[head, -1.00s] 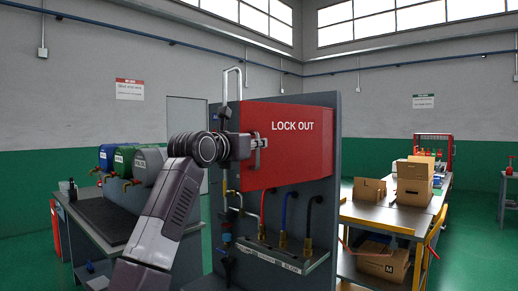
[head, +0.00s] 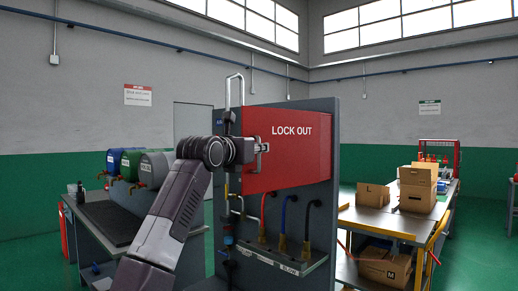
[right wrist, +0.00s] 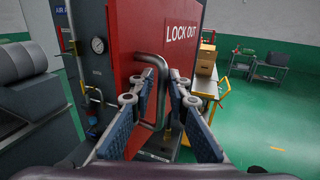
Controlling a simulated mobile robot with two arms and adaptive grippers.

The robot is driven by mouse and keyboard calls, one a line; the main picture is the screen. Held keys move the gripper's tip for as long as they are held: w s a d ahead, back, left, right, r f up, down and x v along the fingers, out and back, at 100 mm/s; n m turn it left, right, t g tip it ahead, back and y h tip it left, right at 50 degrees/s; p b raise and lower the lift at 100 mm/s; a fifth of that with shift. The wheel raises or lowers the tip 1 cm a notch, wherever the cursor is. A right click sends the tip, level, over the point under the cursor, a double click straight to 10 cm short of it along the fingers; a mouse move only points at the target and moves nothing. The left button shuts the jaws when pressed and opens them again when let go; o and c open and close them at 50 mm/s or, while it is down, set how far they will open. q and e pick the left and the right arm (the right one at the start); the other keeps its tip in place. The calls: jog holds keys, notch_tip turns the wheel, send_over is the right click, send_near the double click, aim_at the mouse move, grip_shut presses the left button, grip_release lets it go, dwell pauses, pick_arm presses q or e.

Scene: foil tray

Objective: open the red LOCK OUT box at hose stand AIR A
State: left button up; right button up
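The red LOCK OUT box (head: 300,155) is mounted on a grey upright panel (head: 322,215); its front looks closed. It also shows in the right wrist view (right wrist: 185,14). My right gripper (head: 258,148) is at the left part of the box's front, by the metal handle (head: 264,148). In the right wrist view, my gripper's two fingers (right wrist: 167,72) are spread, with the bent handle bar (right wrist: 160,105) showing between them. I cannot tell whether a finger touches it. My left gripper is not in view.
A gauge (right wrist: 98,45) and pipes are beside the box. Coloured hoses (head: 283,220) hang below it. A bench with blue, green and grey drums (head: 155,170) stands left. A table with cardboard boxes (head: 417,188) stands right. Green floor (right wrist: 260,125) is clear at right.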

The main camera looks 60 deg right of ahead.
jog(key=shift+s+a, duration=0.1)
jog(key=shift+a, duration=0.1)
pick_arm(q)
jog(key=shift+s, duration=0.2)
pick_arm(e)
jog(key=s+a, duration=0.1)
jog(key=a, duration=1)
jog(key=shift+s+a, duration=0.2)
jog(key=shift+a, duration=0.15)
